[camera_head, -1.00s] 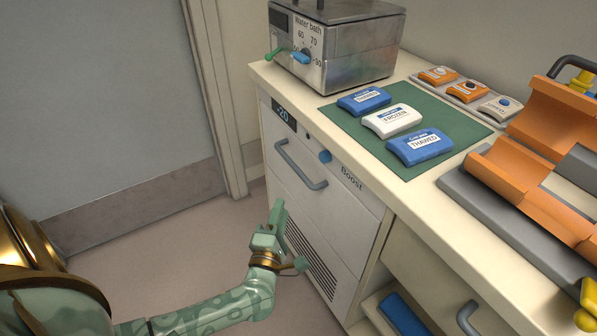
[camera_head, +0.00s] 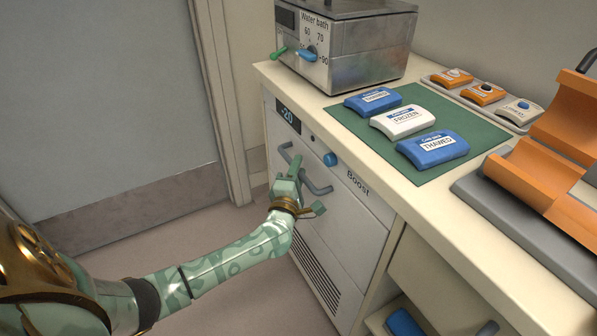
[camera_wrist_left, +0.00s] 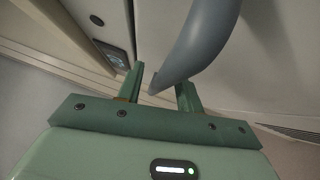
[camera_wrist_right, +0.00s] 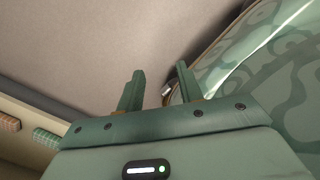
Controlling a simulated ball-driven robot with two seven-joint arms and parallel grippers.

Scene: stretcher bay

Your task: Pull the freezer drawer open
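The freezer drawer (camera_head: 345,235) is a pale front under the counter, and it is shut. Its grey bar handle (camera_head: 320,189) runs across the upper part and also shows in the left wrist view (camera_wrist_left: 207,35). My left gripper (camera_head: 295,165) is at the handle and hides part of it. In the left wrist view its two fingers (camera_wrist_left: 162,82) are apart, with the near end of the handle showing between the tips. I cannot tell whether they touch it. My right gripper (camera_wrist_right: 160,82) is open and empty in the right wrist view; it is outside the head view.
A -20 display (camera_head: 288,114) and a blue Boost knob (camera_head: 330,159) sit above the handle. A water bath (camera_head: 345,45) and several packs on a green mat (camera_head: 455,175) stand on the counter. Another drawer (camera_head: 440,285) is at the lower right. Floor left of the freezer is clear.

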